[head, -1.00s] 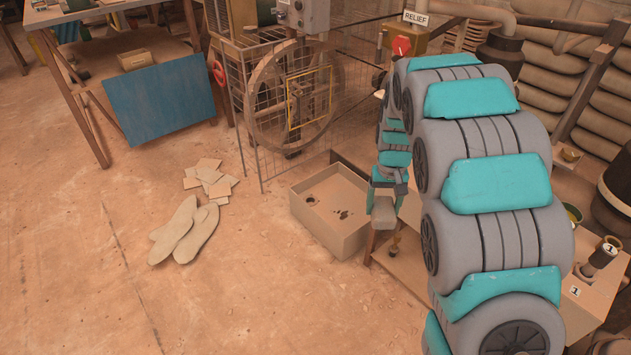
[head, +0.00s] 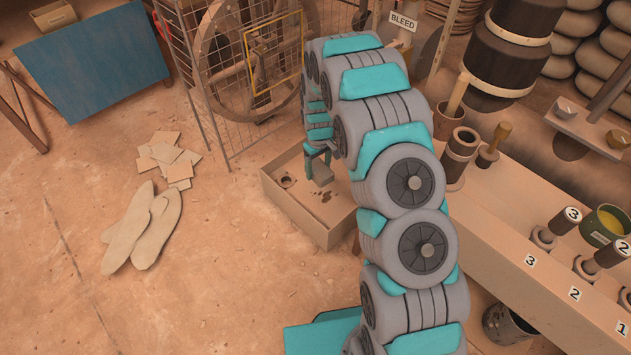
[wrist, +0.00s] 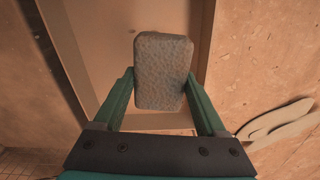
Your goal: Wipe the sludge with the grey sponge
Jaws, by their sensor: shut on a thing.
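The grey sponge (head: 323,175) is a rough block between the fingers of my gripper (head: 319,160). In the wrist view my gripper (wrist: 160,88) is shut on the sponge (wrist: 163,72) by its two sides. The sponge hangs over the open tan tray (head: 290,217), apart from its walls. The sludge (head: 325,196) shows as dark specks and blotches on the tray floor, just below the sponge in the head view. In the wrist view part of the tray (wrist: 72,55) shows, but no sludge is seen there; the sponge covers some of the floor.
A wire cage with a large wheel (head: 225,55) stands behind. A bench with numbered fittings (head: 500,240) is to the right. Flat soles (head: 145,228) and tiles (head: 168,155) lie on the left floor.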

